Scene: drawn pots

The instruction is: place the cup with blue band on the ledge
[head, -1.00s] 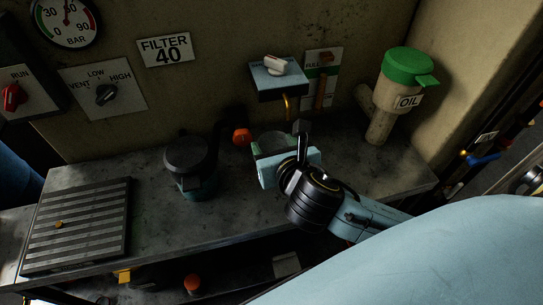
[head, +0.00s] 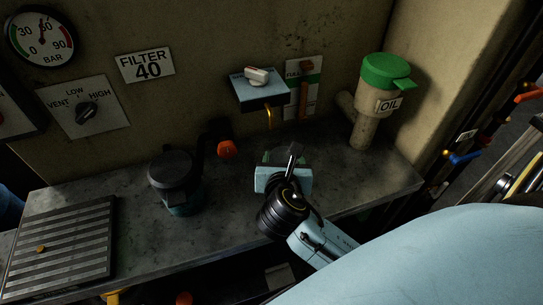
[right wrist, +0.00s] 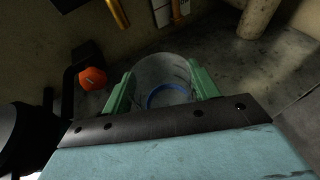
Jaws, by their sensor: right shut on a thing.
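My right gripper (head: 284,160) is above the grey stone-like ledge (head: 235,205), right of centre in the head view. It is shut on a clear cup (right wrist: 163,72), which stands between the green fingers in the right wrist view. A blue band (right wrist: 167,91) shows as a ring on the cup. In the head view the gripper body hides most of the cup. I cannot tell whether the cup's base touches the ledge. My left gripper is not in view.
A dark lidded pot (head: 176,178) stands left of the gripper, with an orange knob (head: 228,149) behind. A blue box (head: 257,92) with a brass spout is on the wall. A green-lidded oil container (head: 375,105) is at right. A ribbed grate (head: 62,250) lies at left.

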